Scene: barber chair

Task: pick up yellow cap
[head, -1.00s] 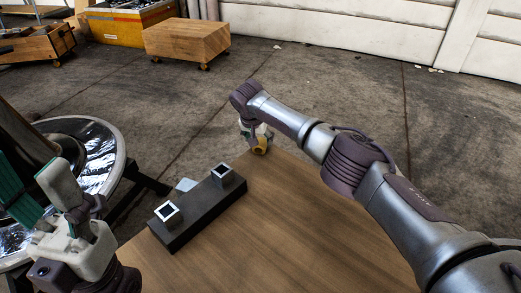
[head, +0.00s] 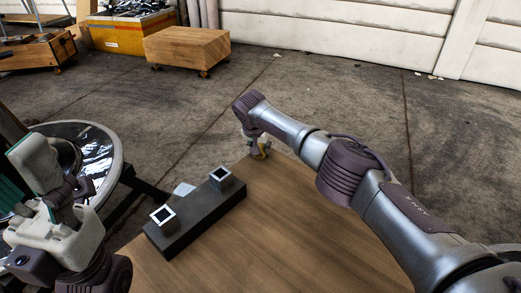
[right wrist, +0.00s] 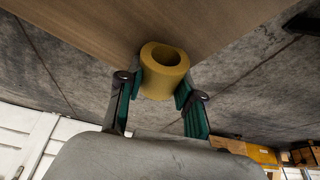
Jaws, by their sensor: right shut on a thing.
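The yellow cap (right wrist: 160,84) is a short, thick ring with a round hollow, seen between the fingers in the right wrist view. My right gripper (right wrist: 156,94) is shut on it, with green pads at its sides. In the head view the cap (head: 264,151) shows small below my right gripper (head: 257,149), at the far corner of the wooden table (head: 290,215). I cannot tell whether it touches the table top. My left gripper (head: 50,190) is at the left of the head view, away from the cap; its finger gap is unclear.
A dark block with two square posts (head: 195,222) sits on the table's left side, a small pale piece (head: 184,189) behind it. A round metal-rimmed base (head: 118,160) stands left of the table. A wheeled wooden box (head: 187,48) is farther back. The table's right side is clear.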

